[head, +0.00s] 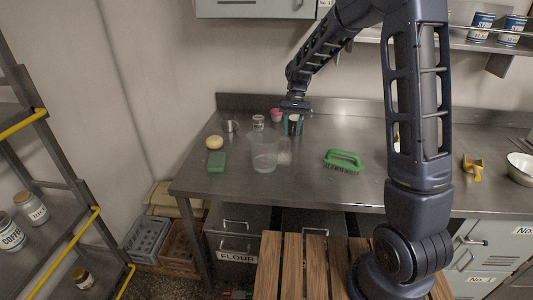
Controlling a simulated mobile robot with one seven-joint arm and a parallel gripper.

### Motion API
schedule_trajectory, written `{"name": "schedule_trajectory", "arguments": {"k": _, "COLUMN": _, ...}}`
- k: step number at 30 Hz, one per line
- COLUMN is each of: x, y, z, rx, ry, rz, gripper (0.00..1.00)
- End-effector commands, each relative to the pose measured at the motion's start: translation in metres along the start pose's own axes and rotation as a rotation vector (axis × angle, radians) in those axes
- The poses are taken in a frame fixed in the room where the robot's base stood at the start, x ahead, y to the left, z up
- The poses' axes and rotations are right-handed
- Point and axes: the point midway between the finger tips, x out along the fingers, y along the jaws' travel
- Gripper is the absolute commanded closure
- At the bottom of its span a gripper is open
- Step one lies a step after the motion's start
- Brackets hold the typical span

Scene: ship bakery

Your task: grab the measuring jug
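A clear, see-through jug (264,156), which looks like the measuring jug, stands upright near the front edge of the steel counter (310,185), left of its middle. My gripper (293,122) points down over the back of the counter, behind the jug and a little to its right, apart from it. A teal and dark shape shows right at the fingertips. It is too small to tell whether it is a cup or part of my gripper, or whether the fingers are open.
A green sponge (217,161), yellow round item (214,142), metal cup (231,126), small jar (258,121) and pink cup (277,115) surround the jug's left and back. A green brush (343,160) lies right. The counter between jug and brush is mostly clear.

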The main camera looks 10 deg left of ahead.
Motion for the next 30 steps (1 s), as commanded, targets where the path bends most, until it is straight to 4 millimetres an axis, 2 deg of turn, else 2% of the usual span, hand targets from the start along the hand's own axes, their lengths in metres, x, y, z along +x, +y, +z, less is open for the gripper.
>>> {"name": "schedule_trajectory", "arguments": {"k": 3, "x": 0.013, "y": 0.0, "z": 0.0, "rx": 0.0, "ry": -0.002, "rz": 0.001, "gripper": 0.66}}
{"name": "schedule_trajectory", "arguments": {"k": 10, "x": 0.028, "y": -0.001, "z": 0.001, "rx": 0.0, "ry": -0.003, "rz": 0.001, "gripper": 0.66}}
{"name": "schedule_trajectory", "arguments": {"k": 19, "x": 0.065, "y": -0.002, "z": 0.001, "rx": 0.001, "ry": -0.001, "rz": 0.001, "gripper": 0.66}}
{"name": "schedule_trajectory", "arguments": {"k": 29, "x": 0.07, "y": -0.002, "z": 0.001, "rx": 0.001, "ry": 0.0, "rz": 0.0, "gripper": 0.66}}
{"name": "schedule_trajectory", "arguments": {"k": 30, "x": 0.07, "y": -0.002, "z": 0.001, "rx": 0.001, "ry": 0.0, "rz": 0.0, "gripper": 0.73}}
